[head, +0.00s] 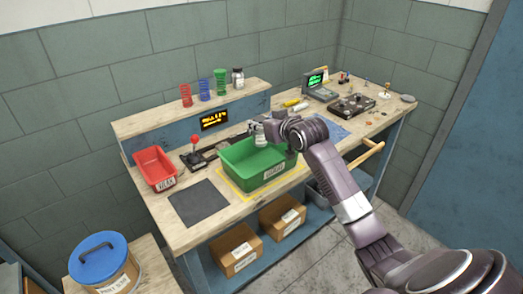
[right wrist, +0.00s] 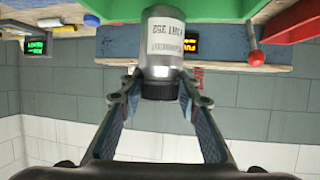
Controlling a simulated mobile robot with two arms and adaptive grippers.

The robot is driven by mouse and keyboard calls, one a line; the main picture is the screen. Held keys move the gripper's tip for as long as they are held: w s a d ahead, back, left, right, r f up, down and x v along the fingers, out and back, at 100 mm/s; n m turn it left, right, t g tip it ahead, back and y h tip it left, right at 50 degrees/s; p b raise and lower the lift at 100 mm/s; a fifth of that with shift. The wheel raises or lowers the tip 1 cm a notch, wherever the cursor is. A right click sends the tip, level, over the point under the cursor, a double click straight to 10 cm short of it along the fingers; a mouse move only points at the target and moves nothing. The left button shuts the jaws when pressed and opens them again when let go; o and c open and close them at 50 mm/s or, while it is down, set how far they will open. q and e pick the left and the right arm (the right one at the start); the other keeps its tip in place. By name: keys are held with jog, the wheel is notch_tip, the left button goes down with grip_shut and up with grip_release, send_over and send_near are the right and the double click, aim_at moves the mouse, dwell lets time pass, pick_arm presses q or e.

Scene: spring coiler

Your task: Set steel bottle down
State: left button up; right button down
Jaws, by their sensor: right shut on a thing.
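The steel bottle (right wrist: 163,45) is a silver cylinder with a printed label and a black cap. In the right wrist view, which is upside down, my right gripper (right wrist: 160,88) has its two fingers shut on the bottle near its cap. In the head view my right gripper (head: 267,127) is over the back of the green bin (head: 240,178), with the bottle (head: 259,139) hanging small and partly hidden at it. I cannot tell whether the bottle touches anything below. My left gripper is not in view.
The green bin stands on a yellow-marked patch of the workbench. Left of it are a dark mat (head: 199,203), a red-knobbed lever (head: 194,150) and a red bin (head: 154,168). A raised shelf (head: 160,118) behind holds colored springs and a jar (head: 238,78). A blue mat (head: 335,128) lies right.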

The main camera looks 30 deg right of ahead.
notch_tip(320, 180, down, 11)
jog(key=shift+r+p, duration=0.2)
jog(key=shift+p, duration=0.15)
jog(key=shift+f, duration=0.15)
jog(key=c, duration=1.4)
grip_release()
jog(key=shift+c, duration=0.2)
jog(key=v, duration=1.2)
jog(key=shift+b, duration=0.45)
